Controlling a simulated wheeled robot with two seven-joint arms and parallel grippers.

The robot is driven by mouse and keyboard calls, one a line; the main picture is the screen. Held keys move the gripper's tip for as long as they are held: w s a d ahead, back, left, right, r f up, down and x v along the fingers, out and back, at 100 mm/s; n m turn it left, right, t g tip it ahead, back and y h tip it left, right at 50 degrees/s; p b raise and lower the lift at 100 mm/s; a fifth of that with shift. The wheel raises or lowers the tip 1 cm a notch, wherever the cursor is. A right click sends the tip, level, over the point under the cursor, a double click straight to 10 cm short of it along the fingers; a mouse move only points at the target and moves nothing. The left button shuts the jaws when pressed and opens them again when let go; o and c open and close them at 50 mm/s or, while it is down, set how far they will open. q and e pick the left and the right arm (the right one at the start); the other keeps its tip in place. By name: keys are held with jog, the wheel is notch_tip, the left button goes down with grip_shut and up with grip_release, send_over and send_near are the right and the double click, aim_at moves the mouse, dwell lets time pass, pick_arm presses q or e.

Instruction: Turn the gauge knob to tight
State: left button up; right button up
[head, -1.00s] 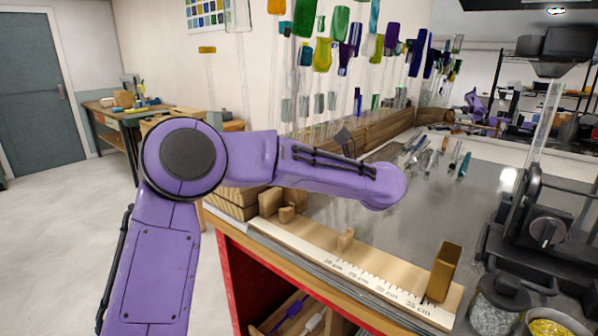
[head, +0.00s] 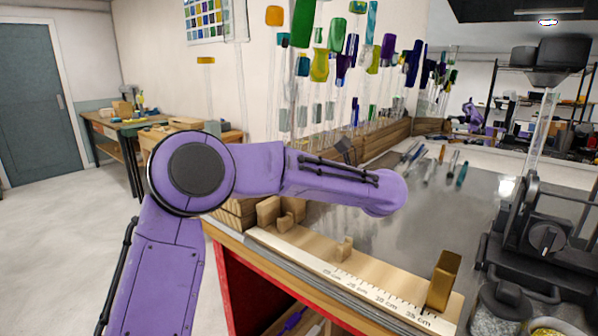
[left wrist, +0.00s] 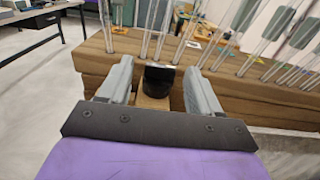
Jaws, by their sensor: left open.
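A round dark knob (head: 545,238) with a pale pointer line sits on the front of a black machine at the right; I cannot read any mark for tight. A long pale ruler gauge (head: 375,290) runs along the bench front, with a small wooden piece (head: 344,248) and a brass-coloured block (head: 443,280) on it. In the head view my left arm reaches over the bench and its gripper is hidden. In the left wrist view my left gripper (left wrist: 160,80) is open. A black piece (left wrist: 159,76) shows beyond its fingers. My right gripper is not in view.
A wooden rack (head: 335,142) with upright glass rods lines the back of the bench; it also shows in the left wrist view (left wrist: 95,65). Wooden blocks (head: 268,211) stand near my arm.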

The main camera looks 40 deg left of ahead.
pick_arm(q)
jog(key=w+d+b, duration=0.1)
jog(key=d+b, duration=0.1)
jog(key=d, duration=0.8)
jog(key=shift+w+d, duration=0.15)
jog(key=shift+d, duration=0.05)
